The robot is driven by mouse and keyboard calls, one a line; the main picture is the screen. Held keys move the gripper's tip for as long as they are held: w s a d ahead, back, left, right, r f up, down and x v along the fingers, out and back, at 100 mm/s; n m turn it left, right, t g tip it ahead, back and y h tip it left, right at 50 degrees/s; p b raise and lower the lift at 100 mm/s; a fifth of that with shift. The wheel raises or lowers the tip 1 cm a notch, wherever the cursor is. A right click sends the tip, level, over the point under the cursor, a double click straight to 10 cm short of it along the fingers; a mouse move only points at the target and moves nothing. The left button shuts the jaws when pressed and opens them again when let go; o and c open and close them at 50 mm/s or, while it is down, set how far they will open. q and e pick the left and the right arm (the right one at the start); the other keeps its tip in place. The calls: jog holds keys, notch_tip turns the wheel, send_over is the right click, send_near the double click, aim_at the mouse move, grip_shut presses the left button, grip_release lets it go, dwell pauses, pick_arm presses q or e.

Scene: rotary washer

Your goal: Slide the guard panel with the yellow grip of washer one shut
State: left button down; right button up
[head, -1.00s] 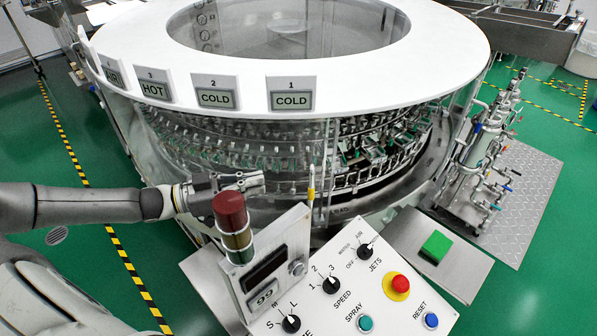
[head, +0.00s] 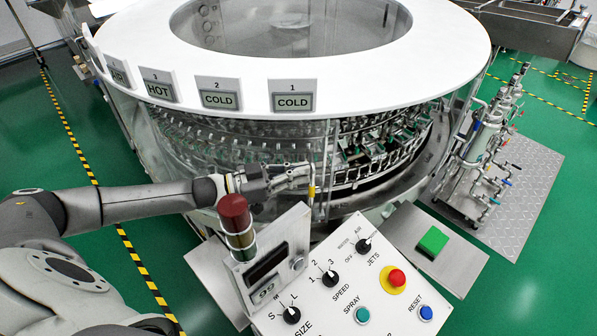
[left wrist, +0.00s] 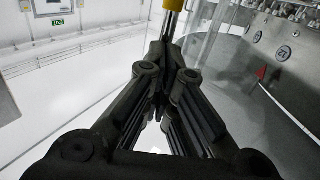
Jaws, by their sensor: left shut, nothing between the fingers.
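The washer's clear guard panel (head: 285,150) stands in front of the machine below the "1 COLD" sign. Its upright yellow grip (head: 311,190) is near the panel's right edge, and the bay right of it looks open. My left gripper (head: 309,171) is shut and empty, with its tips at the grip's left side in the head view. In the left wrist view the shut fingertips (left wrist: 161,50) point at the yellow grip (left wrist: 174,5) and its metal stem. I cannot tell whether they touch. My right gripper is not in view.
The control panel (head: 345,300) with knobs and a red stop button stands just in front of the washer. A red stack light (head: 234,210) rises close below my left forearm. A pipe and valve unit (head: 485,150) stands at the right.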

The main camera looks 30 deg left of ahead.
pick_arm(q)
jog(key=s+d+b+x, duration=0.1)
jog(key=b+x, duration=0.7)
jog(key=x, duration=2.3)
jog(key=shift+d, duration=0.15)
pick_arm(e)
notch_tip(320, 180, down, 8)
pick_arm(q)
jog(key=shift+w+r, duration=0.1)
jog(key=shift+w, duration=0.05)
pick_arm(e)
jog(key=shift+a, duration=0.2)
